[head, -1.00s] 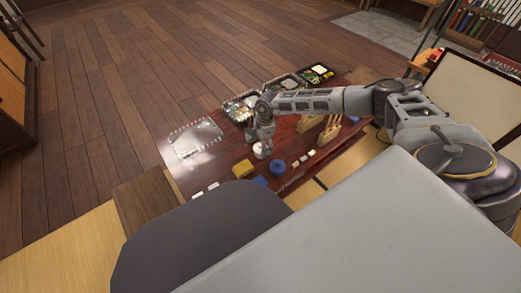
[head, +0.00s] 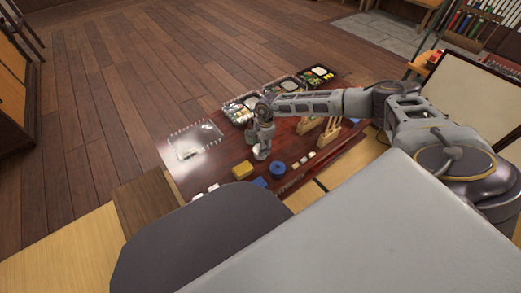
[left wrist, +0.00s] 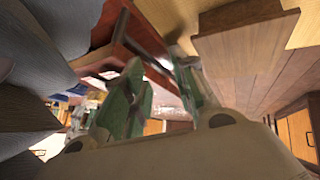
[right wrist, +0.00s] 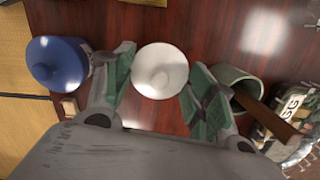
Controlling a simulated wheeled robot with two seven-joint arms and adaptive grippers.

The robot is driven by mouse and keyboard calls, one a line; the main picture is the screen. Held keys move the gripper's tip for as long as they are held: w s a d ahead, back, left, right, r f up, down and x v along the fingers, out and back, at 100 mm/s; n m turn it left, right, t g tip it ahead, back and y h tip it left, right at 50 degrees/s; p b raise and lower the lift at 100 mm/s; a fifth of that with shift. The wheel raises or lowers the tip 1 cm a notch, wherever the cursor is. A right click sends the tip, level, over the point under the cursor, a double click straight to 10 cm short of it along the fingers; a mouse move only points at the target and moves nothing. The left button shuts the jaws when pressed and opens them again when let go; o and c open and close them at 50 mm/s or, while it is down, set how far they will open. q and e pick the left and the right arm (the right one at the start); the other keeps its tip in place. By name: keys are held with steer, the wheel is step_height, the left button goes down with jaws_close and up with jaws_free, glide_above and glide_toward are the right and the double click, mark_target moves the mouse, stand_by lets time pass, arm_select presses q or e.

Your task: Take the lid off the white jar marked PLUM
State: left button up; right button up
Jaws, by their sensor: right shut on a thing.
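The white jar (right wrist: 160,72) stands on the dark red table, seen from above in the right wrist view as a round white lid with a knob. Its marking is not visible. My right gripper (head: 262,154) is down over it in the head view and hides most of it. In the right wrist view the green fingers of this gripper (right wrist: 156,84) are on both sides of the lid, shut on it. My left gripper (left wrist: 160,80) is open and empty in the left wrist view, beside the table's edge; it is outside the head view.
A blue jar (right wrist: 57,62) stands close on the left in the right wrist view, and a grey-green cup (right wrist: 238,82) on the right. A yellow block (head: 243,170), a clear tray (head: 193,141), filled lunch boxes (head: 318,74) and a wooden rack (head: 328,130) share the table.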

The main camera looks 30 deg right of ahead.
arm_select(q)
steer(key=shift+w+r, duration=0.1)
